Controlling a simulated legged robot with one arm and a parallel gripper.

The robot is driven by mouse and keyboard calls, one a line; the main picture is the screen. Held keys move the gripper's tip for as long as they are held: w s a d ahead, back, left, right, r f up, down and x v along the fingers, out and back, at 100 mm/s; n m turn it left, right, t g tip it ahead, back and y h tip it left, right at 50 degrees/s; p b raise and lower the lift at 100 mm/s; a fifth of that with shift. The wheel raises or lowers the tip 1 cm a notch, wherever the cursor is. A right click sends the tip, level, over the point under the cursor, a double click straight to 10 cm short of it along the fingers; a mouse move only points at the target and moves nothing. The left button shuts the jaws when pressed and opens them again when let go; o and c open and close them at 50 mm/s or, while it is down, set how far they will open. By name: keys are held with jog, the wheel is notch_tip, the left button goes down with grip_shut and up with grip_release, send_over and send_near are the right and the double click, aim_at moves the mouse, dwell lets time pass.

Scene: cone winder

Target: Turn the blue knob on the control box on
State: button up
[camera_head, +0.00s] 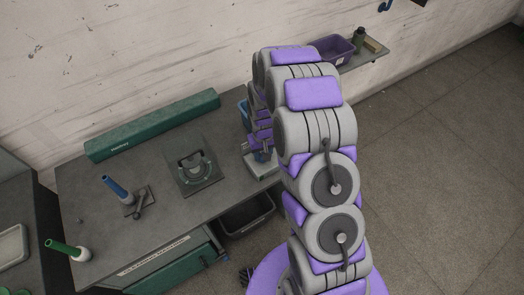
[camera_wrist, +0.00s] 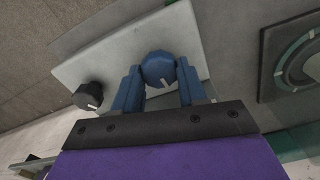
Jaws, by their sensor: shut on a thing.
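The blue knob (camera_wrist: 158,67) sits on the pale face of the control box (camera_wrist: 205,35) in the wrist view. A short white mark on the knob points toward the lower edge of the picture. My gripper (camera_wrist: 159,72) has its two blue fingers shut on the knob, one on each side. In the head view the control box (camera_head: 264,173) stands at the right end of the grey table, and my arm hides much of it. The blue knob is hidden there.
A black knob (camera_wrist: 88,95) with a white mark sits left of the blue knob on the box. A dark plate with a handle (camera_head: 193,168), a green long case (camera_head: 152,125) and a blue-handled tool (camera_head: 116,188) are on the table (camera_head: 90,180). A black bin (camera_head: 247,214) is below its edge.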

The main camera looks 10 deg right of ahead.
jog(key=m, duration=0.3)
jog(key=m+p, duration=0.1)
jog(key=shift+s+m, duration=0.25)
jog(key=shift+m, duration=0.05)
jog(key=shift+m+p, duration=0.6)
jog(key=shift+m, duration=1.3)
jog(key=o, duration=1.1)
jog(key=shift+w+a, duration=0.1)
jog(key=shift+c, duration=0.2)
